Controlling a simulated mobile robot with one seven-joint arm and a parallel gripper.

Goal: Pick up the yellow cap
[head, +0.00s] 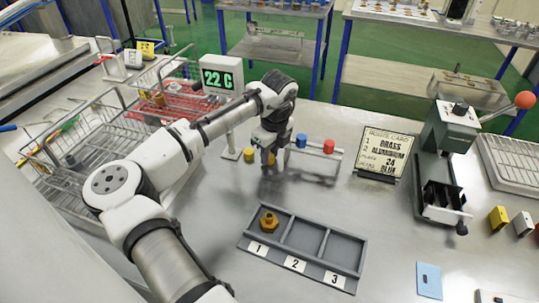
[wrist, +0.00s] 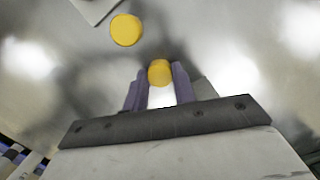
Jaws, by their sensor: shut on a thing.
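My gripper (head: 268,155) is low over the steel bench, left of the blue cap. In the wrist view its fingers (wrist: 159,85) are shut on a yellow cap (wrist: 160,72), whose round top shows between the fingertips. That held cap (head: 271,159) is mostly hidden by the fingers in the head view. A second round yellow piece (wrist: 126,30) lies apart, beyond the fingers in the wrist view. A yellow piece also shows just left of the gripper in the head view (head: 249,155).
A blue cap (head: 301,140) and a red cap (head: 328,146) are on a small rack to the right. A numbered tray (head: 300,236) in front holds a brass fitting (head: 269,221) in compartment 1. A display (head: 221,76), wire baskets (head: 85,190) and a route card (head: 384,153) stand around.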

